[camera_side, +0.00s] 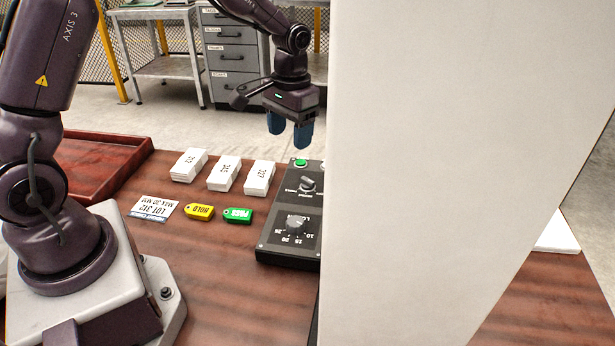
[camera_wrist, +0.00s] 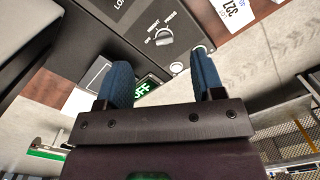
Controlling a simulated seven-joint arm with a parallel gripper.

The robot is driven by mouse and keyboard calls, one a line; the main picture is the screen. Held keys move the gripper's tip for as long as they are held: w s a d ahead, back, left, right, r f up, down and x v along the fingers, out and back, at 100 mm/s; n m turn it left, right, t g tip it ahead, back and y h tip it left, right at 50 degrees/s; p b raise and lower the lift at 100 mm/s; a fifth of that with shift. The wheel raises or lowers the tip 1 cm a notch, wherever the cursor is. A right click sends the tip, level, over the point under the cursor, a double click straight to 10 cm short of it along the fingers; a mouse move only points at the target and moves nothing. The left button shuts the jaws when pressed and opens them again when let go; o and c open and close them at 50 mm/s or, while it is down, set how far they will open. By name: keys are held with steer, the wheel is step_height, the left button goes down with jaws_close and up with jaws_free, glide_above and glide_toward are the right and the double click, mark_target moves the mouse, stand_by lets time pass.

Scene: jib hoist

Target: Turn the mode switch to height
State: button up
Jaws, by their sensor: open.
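The mode switch (camera_side: 307,185) is a small dark knob on the black control panel (camera_side: 272,249), between a green button and a lower numbered dial. In the wrist view the mode switch (camera_wrist: 164,38) shows as a grey knob with small printed labels around it, too blurred to read surely. I cannot tell which label it points to. My gripper (camera_side: 290,133) has its blue fingers apart and empty, above the panel's far end and clear of the switch. In the wrist view my gripper (camera_wrist: 163,72) has the knob beyond its fingertips, roughly between them.
A large pale slab (camera_side: 430,120) hides the panel's right side. The numbered dial (camera_side: 296,227) and green button (camera_side: 301,162) flank the switch. White card stacks (camera_side: 224,173), a yellow tag (camera_side: 199,212) and a green tag (camera_side: 238,215) lie left. A red-brown tray (camera_side: 100,150) is far left.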

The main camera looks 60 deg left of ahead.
mark_target(307, 179)
steer(key=w+f, duration=0.1)
steer(key=w, duration=0.4)
steer(key=shift+n+t, duration=0.3)
steer(key=shift+n, duration=0.1)
steer(key=f, duration=1.3)
steer(key=shift+s+a, duration=0.25)
steer(key=shift+a, duration=0.15)
steer(key=shift+r, duration=0.1)
steer(key=c, duration=0.9)
